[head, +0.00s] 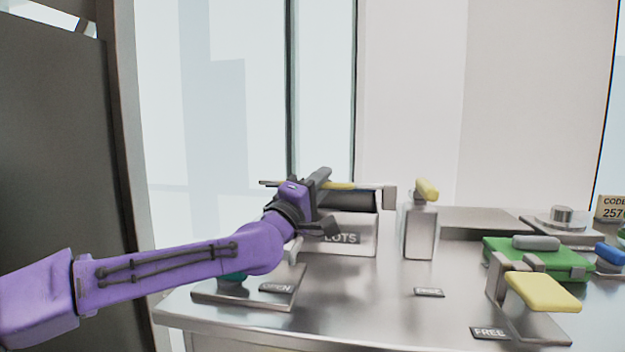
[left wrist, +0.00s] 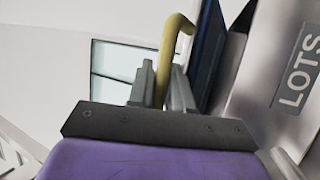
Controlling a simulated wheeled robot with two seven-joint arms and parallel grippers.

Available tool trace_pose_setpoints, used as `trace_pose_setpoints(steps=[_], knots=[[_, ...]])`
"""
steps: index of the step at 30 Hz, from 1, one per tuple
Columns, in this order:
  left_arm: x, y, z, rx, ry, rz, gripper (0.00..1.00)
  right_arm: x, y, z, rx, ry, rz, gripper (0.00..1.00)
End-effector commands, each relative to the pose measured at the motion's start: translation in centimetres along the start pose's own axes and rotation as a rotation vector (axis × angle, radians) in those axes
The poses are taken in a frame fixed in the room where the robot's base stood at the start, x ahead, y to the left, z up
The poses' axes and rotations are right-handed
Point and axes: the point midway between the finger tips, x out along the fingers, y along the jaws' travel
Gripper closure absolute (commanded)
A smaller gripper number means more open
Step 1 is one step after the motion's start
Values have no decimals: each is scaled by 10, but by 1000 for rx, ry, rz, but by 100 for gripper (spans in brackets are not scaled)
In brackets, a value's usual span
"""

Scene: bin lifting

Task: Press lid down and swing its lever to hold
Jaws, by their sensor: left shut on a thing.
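A grey bin marked LOTS (head: 368,240) stands on the metal counter, with a dark panel or opening along its upper part; I cannot tell whether this is a lid. In the left wrist view, its marked wall (left wrist: 285,90) is at the right. My left gripper (head: 325,178) is over the bin, shut on a yellow hooked bar (left wrist: 168,58), which also shows in the head view (head: 342,186). At right, a green lid-like block (head: 570,264) with a grey grip stands behind a grey bracket with a yellow paddle lever (head: 541,292). My right gripper is not in view.
A grey post with a yellow top (head: 420,232) stands right of the bin. A flat plate (head: 212,290) lies before the bin, near a label reading OPEN (head: 277,288). A FREE label (head: 490,333) lies by the paddle.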

Motion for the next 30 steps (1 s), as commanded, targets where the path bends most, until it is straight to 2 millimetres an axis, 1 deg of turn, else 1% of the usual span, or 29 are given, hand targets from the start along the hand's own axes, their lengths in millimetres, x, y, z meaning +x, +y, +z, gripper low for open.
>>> trace_pose_setpoints(steps=[1, 16, 17, 18, 30], knots=[[-2, -1, 6, -1, -10, 3, 100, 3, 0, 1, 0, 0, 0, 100], [-5, -4, 3, 1, -6, -2, 100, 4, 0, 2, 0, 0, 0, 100], [-5, -4, 3, 1, -6, -2, 71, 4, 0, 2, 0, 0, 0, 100], [-5, -5, 3, 0, -6, -3, 60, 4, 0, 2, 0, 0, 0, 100], [-5, -9, 3, -3, -6, -10, 60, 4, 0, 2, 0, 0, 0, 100]])
